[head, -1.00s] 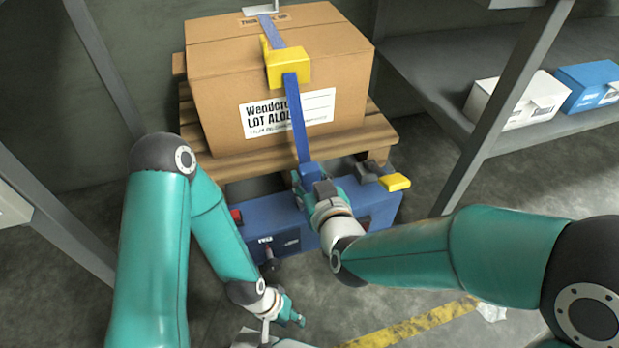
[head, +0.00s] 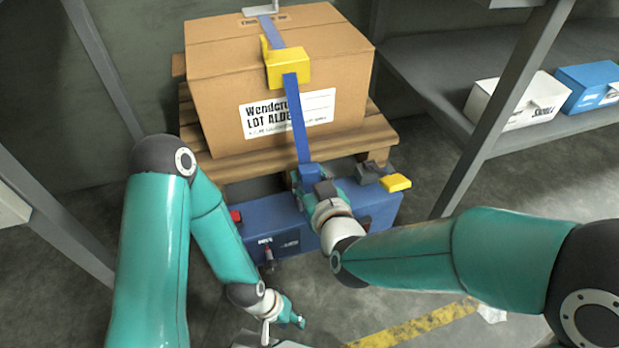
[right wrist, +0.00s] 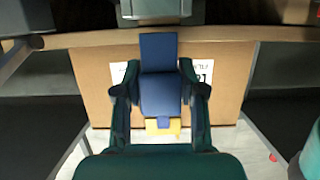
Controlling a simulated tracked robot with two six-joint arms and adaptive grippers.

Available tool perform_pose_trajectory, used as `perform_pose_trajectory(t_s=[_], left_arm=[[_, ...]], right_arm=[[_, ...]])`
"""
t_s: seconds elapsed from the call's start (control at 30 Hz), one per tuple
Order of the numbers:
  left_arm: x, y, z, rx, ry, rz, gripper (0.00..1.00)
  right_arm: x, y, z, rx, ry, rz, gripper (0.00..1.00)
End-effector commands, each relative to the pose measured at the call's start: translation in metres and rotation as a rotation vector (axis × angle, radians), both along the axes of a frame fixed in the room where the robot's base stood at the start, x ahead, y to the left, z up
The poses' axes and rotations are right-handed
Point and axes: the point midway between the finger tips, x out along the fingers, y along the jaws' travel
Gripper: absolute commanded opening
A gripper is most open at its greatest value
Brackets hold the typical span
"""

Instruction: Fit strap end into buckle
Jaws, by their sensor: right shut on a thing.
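A blue strap (head: 299,120) runs over the carton, under a yellow corner guard (head: 288,68), and down to my right gripper (head: 306,182). In the right wrist view, my right gripper (right wrist: 160,78) is shut on the thick blue strap end (right wrist: 160,95), one finger on each side. A grey part with a yellow lever (head: 397,182), possibly the buckle, sits on the blue unit just right of that gripper. In the right wrist view a grey metal part (right wrist: 152,8) lies just beyond the strap end. I cannot tell if they touch. My left gripper (head: 298,320) hangs low, away from the strap.
The carton (head: 215,80) stands on a wooden pallet (head: 360,140). The blue unit (head: 285,222) is on the floor before it. A shelf at right holds a white box (head: 505,105) and a blue box (head: 585,88). Metal posts stand at both sides.

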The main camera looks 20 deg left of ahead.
Motion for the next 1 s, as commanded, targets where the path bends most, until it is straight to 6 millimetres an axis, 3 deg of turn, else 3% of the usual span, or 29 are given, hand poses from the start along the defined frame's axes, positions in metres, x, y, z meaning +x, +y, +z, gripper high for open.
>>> perform_pose_trajectory(t_s=[1.0], left_arm=[[0.0,0.0,-0.009,0.0,0.0,0.0,0.37]], right_arm=[[0.0,0.0,-0.024,-0.001,-0.001,-0.001,0.05]])
